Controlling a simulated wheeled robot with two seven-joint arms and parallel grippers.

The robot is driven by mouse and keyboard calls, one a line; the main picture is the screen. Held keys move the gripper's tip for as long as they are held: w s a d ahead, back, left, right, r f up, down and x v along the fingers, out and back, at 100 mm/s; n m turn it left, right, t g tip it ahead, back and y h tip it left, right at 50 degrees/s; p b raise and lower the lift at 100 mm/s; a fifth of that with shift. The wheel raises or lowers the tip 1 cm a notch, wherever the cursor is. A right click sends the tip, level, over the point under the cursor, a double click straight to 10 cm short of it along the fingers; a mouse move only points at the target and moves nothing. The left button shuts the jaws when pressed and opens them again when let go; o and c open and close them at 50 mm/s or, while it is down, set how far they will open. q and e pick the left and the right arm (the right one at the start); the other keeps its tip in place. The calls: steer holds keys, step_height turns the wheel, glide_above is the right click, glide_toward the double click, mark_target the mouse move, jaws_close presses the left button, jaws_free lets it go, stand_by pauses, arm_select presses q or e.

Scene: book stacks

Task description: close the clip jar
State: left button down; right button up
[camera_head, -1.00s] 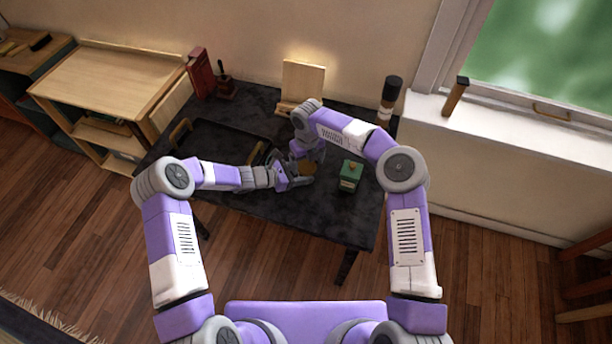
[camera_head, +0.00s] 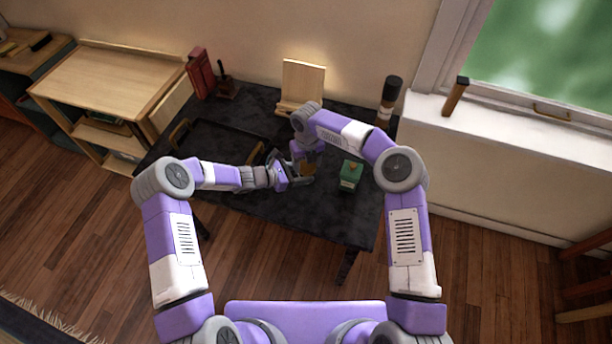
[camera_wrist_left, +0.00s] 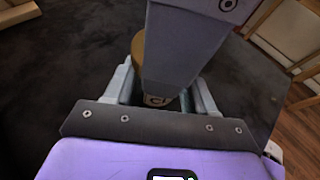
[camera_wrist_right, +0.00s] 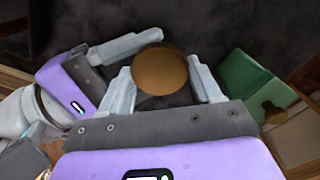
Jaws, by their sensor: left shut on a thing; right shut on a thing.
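The clip jar shows mainly as its round brown lid (camera_wrist_right: 160,70), from above in the right wrist view. The lid also shows at the table's front middle in the head view (camera_head: 309,168). My right gripper (camera_wrist_right: 163,86) is over the jar, with a finger on each side of the lid, shut on the jar. My left gripper (camera_head: 298,181) comes in low from the left and is shut on the jar too. In the left wrist view my right gripper hides most of the jar. The jar's body and clip are mostly hidden, so I cannot tell how the lid sits.
A green box (camera_head: 349,177) with a brown knob stands right of the jar on the dark table (camera_head: 290,220). A black tray (camera_head: 215,143) lies at the left. A wooden stand (camera_head: 303,82) and a dark-topped cylinder (camera_head: 389,98) are behind. The table's front strip is clear.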

steer(key=shift+m, duration=0.9)
steer(key=o, duration=1.2)
steer(key=shift+r, duration=2.3)
steer(key=shift+c, duration=0.5)
